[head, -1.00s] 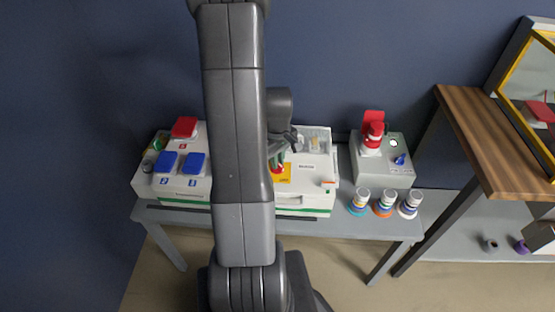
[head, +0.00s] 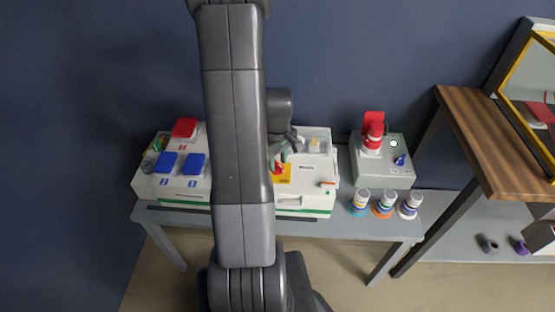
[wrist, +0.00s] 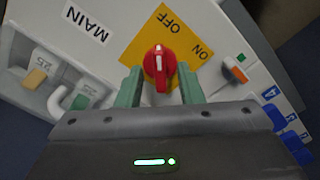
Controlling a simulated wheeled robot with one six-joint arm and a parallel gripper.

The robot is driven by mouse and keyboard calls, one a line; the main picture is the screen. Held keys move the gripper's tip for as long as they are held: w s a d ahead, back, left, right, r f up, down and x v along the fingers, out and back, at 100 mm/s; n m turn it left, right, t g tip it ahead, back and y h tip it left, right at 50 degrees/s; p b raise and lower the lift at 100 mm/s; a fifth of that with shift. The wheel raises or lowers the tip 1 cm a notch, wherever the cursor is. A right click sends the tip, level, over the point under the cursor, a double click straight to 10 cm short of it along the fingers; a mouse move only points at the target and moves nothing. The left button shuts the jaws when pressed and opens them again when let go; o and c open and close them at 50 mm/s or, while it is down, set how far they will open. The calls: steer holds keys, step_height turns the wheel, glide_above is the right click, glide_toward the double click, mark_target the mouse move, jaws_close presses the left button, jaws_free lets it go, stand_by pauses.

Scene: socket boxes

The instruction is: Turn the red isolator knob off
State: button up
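The red isolator knob (wrist: 160,66) sits on a yellow plate (wrist: 140,47) marked OFF and ON in the wrist view. A white line runs along the knob, roughly upright in that picture. My gripper (wrist: 161,78) has its two green fingers apart, one on each side of the knob's near part. No clear grip shows, and I cannot tell whether either finger touches it. In the head view the knob (head: 278,168) is partly hidden by my arm, and my gripper (head: 283,155) is just over the yellow plate (head: 286,178).
Blue covers (head: 194,163) and a red-plugged grey box (head: 384,174) flank the panel.

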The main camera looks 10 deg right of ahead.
mark_target(277, 163)
step_height(277, 163, up, 14)
steer(key=p, duration=0.2)
steer(key=shift+f, duration=0.2)
step_height(277, 163, down, 14)
steer(key=shift+r+b, duration=0.1)
steer(key=shift+b, duration=0.95)
steer(key=shift+r, duration=0.15)
